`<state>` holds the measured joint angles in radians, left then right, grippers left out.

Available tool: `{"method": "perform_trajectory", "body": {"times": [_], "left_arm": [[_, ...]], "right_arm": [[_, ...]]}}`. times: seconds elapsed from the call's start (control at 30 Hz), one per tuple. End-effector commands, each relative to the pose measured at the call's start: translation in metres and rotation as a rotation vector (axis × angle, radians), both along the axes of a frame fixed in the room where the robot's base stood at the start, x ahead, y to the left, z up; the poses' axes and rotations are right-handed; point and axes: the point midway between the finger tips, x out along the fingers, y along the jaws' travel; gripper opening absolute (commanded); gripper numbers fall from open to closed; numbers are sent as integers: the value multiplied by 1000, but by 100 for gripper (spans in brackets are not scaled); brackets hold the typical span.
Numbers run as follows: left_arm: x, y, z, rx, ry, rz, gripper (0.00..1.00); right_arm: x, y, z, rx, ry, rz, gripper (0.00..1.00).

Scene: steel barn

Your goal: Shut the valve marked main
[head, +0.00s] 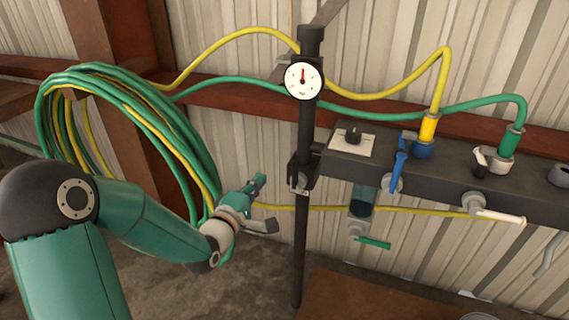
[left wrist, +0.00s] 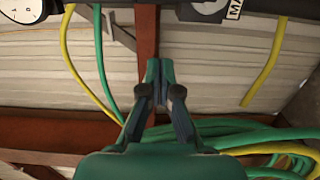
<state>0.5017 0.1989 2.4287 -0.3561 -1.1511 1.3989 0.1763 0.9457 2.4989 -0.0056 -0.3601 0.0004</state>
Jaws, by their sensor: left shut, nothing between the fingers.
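A black upright pipe (head: 306,125) carries a dark valve fitting (head: 300,172) with a small pale tag below it, too small to read in the head view. The left wrist view shows a white tag (left wrist: 234,9) reading "MA" at its top edge, the rest unclear. How the valve's handle stands, I cannot tell. My left gripper (head: 262,179) is shut and empty, left of the pipe and apart from it. Its closed teal fingers also show in the left wrist view (left wrist: 160,66). My right gripper is not in view.
A round gauge (head: 303,80) sits on the pipe. A dark manifold (head: 445,172) to the right bears several valves, including a blue lever (head: 400,158) and a white lever (head: 500,215). Coiled green and yellow hoses (head: 130,105) hang behind my left arm.

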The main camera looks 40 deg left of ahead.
Motion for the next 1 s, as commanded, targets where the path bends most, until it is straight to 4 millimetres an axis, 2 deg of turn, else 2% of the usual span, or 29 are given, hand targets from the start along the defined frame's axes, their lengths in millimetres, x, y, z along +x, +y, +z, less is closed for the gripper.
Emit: {"method": "perform_trajectory", "body": {"times": [0.1,0.23,0.27,0.33,0.5,1.0], "left_arm": [[28,4,2,-2,3,-4,0],[53,9,2,-1,2,-2,0],[56,5,2,-3,3,-6,0],[60,-8,1,-4,3,-8,0],[66,-23,0,-2,2,-3,0],[69,-31,-2,1,2,-3,0]], "right_arm": [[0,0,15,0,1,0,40],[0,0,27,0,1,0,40],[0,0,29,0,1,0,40],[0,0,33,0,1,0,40],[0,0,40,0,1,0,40],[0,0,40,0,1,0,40]]}}
